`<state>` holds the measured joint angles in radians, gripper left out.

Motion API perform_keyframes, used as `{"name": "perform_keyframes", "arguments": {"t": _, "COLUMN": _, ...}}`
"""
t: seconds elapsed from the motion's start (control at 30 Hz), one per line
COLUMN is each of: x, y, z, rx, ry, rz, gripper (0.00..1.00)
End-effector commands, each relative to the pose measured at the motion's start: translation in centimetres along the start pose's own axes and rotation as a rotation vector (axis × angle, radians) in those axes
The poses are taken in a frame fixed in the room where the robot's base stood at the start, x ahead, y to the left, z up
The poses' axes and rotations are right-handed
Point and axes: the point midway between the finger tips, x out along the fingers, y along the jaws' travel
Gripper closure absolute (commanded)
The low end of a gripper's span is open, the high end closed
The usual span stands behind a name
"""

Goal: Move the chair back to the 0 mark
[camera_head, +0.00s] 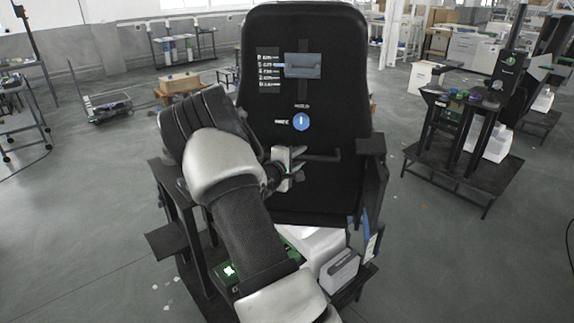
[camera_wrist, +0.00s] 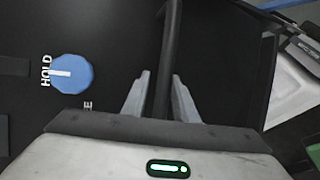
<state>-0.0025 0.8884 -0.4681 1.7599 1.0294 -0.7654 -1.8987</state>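The chair is a tall black padded back (camera_head: 325,195) on a dark frame. A blue knob (camera_head: 301,121) sits on it; in the wrist view the knob (camera_wrist: 72,74) has its white line toward the word HOLD. A black bar (camera_head: 325,157) sticks out on the chair back below the knob. My gripper (camera_head: 297,164) is at the left part of this bar. In the wrist view its two fingers (camera_wrist: 160,95) stand either side of the bar (camera_wrist: 170,45), with narrow gaps showing. A mark column (camera_head: 268,70) and a grey panel (camera_head: 303,65) are higher up; the marks are too small to read.
A white box (camera_head: 320,246) and a green board (camera_head: 240,272) lie low in the chair's frame. Another dark stand (camera_head: 468,165) is at the right. A cart (camera_head: 108,107) and a wooden box (camera_head: 180,82) are at the back left. The floor on the left is mostly clear.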

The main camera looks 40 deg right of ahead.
Motion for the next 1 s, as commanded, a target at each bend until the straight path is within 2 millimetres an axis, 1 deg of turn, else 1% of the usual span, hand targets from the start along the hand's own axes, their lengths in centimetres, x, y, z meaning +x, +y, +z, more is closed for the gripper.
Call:
{"name": "perform_keyframes", "arguments": {"t": 0.03, "x": -1.0, "y": 0.0, "z": -0.3, "rx": 0.000, "ry": 0.005, "rz": 0.000, "gripper": 0.75}}
{"name": "perform_keyframes", "arguments": {"t": 0.17, "x": -3.9, "y": 0.0, "z": -0.3, "rx": 0.001, "ry": 0.007, "rz": 0.000, "gripper": 0.75}}
{"name": "perform_keyframes", "arguments": {"t": 0.4, "x": -9.9, "y": 0.1, "z": -0.3, "rx": 0.001, "ry": 0.007, "rz": 0.001, "gripper": 0.75}}
{"name": "perform_keyframes", "arguments": {"t": 0.6, "x": -13.9, "y": 0.1, "z": -0.2, "rx": 0.002, "ry": 0.005, "rz": 0.001, "gripper": 0.75}}
{"name": "perform_keyframes", "arguments": {"t": 0.7, "x": -15.2, "y": 0.1, "z": -0.2, "rx": 0.002, "ry": 0.004, "rz": 0.002, "gripper": 0.75}}
{"name": "perform_keyframes", "arguments": {"t": 0.8, "x": -15.9, "y": 0.1, "z": -0.1, "rx": 0.001, "ry": 0.003, "rz": 0.002, "gripper": 0.75}}
{"name": "perform_keyframes", "arguments": {"t": 1.0, "x": -16.3, "y": 0.1, "z": -0.1, "rx": 0.001, "ry": 0.002, "rz": 0.003, "gripper": 0.75}}
